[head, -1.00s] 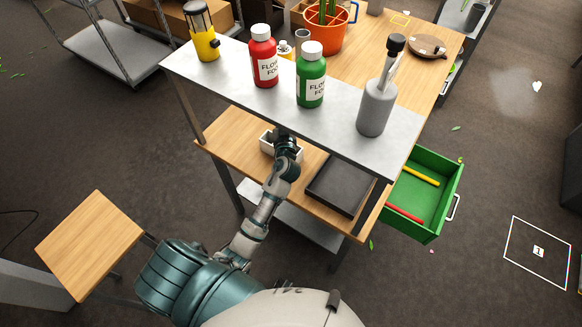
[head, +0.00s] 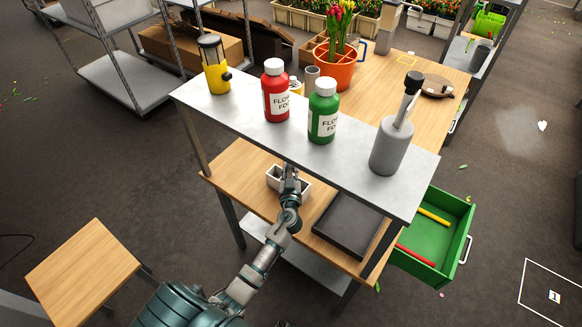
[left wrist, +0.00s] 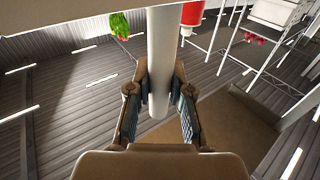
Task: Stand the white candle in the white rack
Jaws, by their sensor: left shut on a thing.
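My left gripper (head: 290,170) reaches in under the grey top shelf, at a small white rack (head: 272,180) on the wooden middle shelf. It covers part of the rack. In the left wrist view the gripper (left wrist: 160,78) is shut on the white candle (left wrist: 160,40), a long smooth white cylinder between the two fingers. In the head view the candle cannot be made out; the gripper and top shelf hide that spot. I cannot tell whether the candle touches the rack. My right gripper is not in view.
The grey top shelf (head: 250,117) overhangs the rack and carries a yellow lantern (head: 215,65), a red bottle (head: 276,92), a green bottle (head: 322,112) and a grey sprayer (head: 390,145). A dark tray (head: 350,225) lies right of the rack. A green drawer (head: 430,245) stands open.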

